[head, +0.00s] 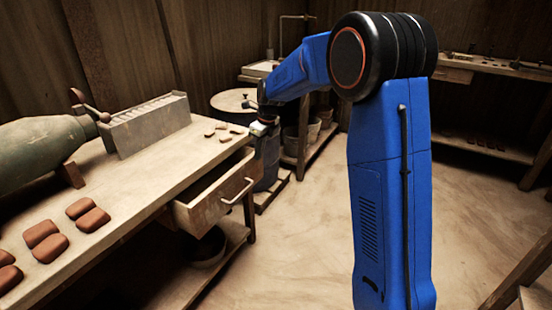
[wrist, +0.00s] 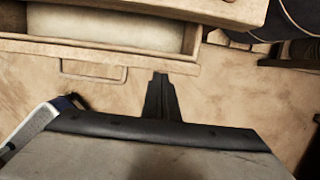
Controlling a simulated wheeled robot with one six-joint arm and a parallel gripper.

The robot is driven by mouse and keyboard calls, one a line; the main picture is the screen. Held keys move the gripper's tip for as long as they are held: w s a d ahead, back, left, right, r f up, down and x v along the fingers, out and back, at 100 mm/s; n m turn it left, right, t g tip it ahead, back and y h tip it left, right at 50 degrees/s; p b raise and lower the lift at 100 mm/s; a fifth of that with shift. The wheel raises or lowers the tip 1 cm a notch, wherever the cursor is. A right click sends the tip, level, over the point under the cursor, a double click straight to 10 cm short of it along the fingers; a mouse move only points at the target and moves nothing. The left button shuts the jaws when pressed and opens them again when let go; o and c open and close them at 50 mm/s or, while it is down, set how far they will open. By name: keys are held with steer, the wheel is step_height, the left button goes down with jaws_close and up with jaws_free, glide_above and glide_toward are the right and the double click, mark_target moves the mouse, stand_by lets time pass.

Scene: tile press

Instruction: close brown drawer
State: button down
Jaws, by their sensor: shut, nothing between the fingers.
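The brown drawer (head: 190,212) stands pulled out from under the left worktable, with a pale bar handle (head: 240,192) on its front. In the wrist view, the drawer front (wrist: 95,54) runs across the upper left and its handle (wrist: 93,76) shows below it. My gripper (wrist: 160,78) is shut and empty, its tip pointing towards the drawer front, right of the handle. I cannot tell whether it touches the drawer. In the head view, my gripper (head: 258,130) is near the drawer's far end, with its fingers hard to make out.
The worktable (head: 140,190) holds several red-brown tiles (head: 93,220), a grey slotted block (head: 150,122) and a green rounded vessel (head: 35,155). A bowl (head: 208,248) sits on the shelf beneath the drawer. Open floor (head: 300,240) lies right of the drawer.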

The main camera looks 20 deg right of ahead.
mark_target(250, 155)
steer(key=shift+w+a, duration=1.3)
steer(key=shift+w, duration=0.1)
steer(key=shift+d, duration=0.1)
